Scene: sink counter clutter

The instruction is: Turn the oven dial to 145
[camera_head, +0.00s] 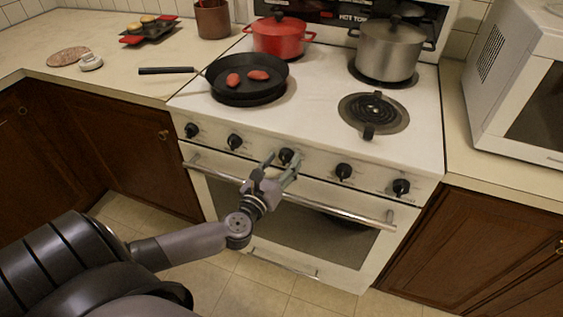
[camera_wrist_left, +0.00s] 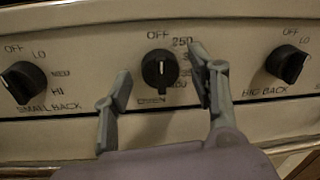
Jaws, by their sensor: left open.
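The oven dial (camera_wrist_left: 160,70) is a black round knob in the middle of the stove's front panel, with a white mark pointing up towards OFF. Numbers starting with 250 run down its right side, and the word OVEN is below it. The dial also shows in the head view (camera_head: 287,156). My left gripper (camera_head: 282,162) is open at the dial. In the left wrist view, the fingers of the left gripper (camera_wrist_left: 157,75) stand on either side of the dial, with visible gaps and nothing held. My right gripper is not in view.
Other black knobs sit left (camera_head: 235,142) and right (camera_head: 343,172) of the dial. The oven handle (camera_head: 300,193) runs below the panel. A black pan (camera_head: 240,92), a red pot (camera_head: 279,38) and a steel pot (camera_head: 388,52) stand on the stove.

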